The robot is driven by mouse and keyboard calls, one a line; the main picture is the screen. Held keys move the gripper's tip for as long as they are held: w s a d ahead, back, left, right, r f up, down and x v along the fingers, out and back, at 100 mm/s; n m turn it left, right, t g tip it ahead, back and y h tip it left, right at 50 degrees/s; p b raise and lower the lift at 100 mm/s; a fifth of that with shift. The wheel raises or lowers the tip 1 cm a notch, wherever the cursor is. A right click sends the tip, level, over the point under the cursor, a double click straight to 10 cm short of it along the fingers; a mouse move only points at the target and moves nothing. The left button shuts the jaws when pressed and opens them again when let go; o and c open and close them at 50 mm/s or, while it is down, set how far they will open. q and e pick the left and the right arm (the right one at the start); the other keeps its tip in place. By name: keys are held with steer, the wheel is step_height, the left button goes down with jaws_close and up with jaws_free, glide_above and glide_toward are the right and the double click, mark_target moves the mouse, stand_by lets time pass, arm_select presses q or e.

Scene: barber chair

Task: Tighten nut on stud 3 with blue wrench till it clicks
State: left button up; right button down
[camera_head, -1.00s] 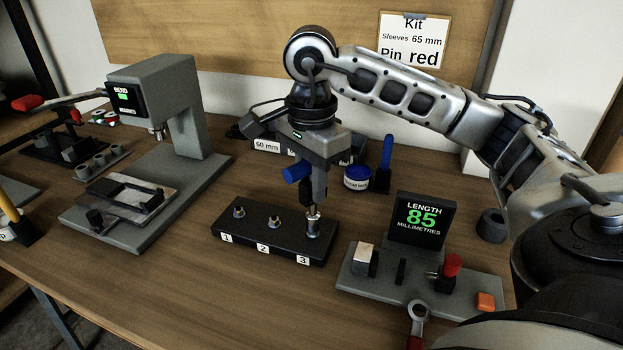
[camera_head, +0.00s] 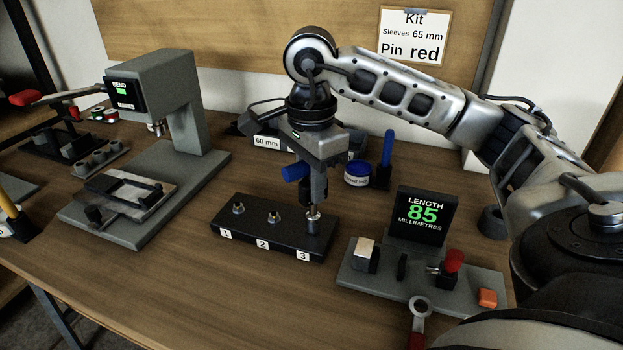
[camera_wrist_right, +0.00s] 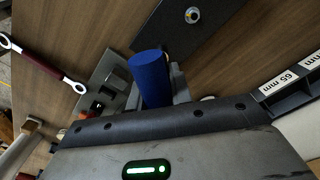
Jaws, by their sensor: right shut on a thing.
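A black block (camera_head: 245,232) carries studs numbered 1, 2 and 3 at its front. Stud 1 (camera_head: 238,208) and stud 2 (camera_head: 274,217) show small metal nuts. Stud 3 (camera_head: 313,222) stands at the right end with a taller metal piece on it. My right gripper (camera_head: 313,190) points down over stud 3, shut on the blue wrench (camera_head: 293,173). Its blue handle sticks out to the left, and also shows in the right wrist view (camera_wrist_right: 150,80). The wrench's working end is mostly hidden; I cannot tell whether it is seated on the nut. My left gripper is out of view.
A length gauge (camera_head: 375,279) reading 85 stands right of the block. A red-handled wrench (camera_head: 418,320) lies in front of it. A grey bending press (camera_head: 130,205) stands left. Blue-lidded tub (camera_head: 357,175) and labelled bins (camera_head: 267,143) are behind. Bare tabletop lies in front.

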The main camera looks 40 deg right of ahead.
steer(key=m, duration=0.3)
steer(key=m+p, duration=0.1)
steer(key=m, duration=0.2)
steer(key=shift+w+m, duration=0.1)
steer(key=shift+m, duration=0.9)
steer(key=m, duration=0.3)
steer(key=shift+d+p, duration=0.1)
steer(key=shift+p, duration=0.2)
steer(key=shift+m, duration=0.8)
steer(key=m, duration=0.4)
steer(key=shift+m+p, duration=0.3)
steer(key=shift+p, duration=0.05)
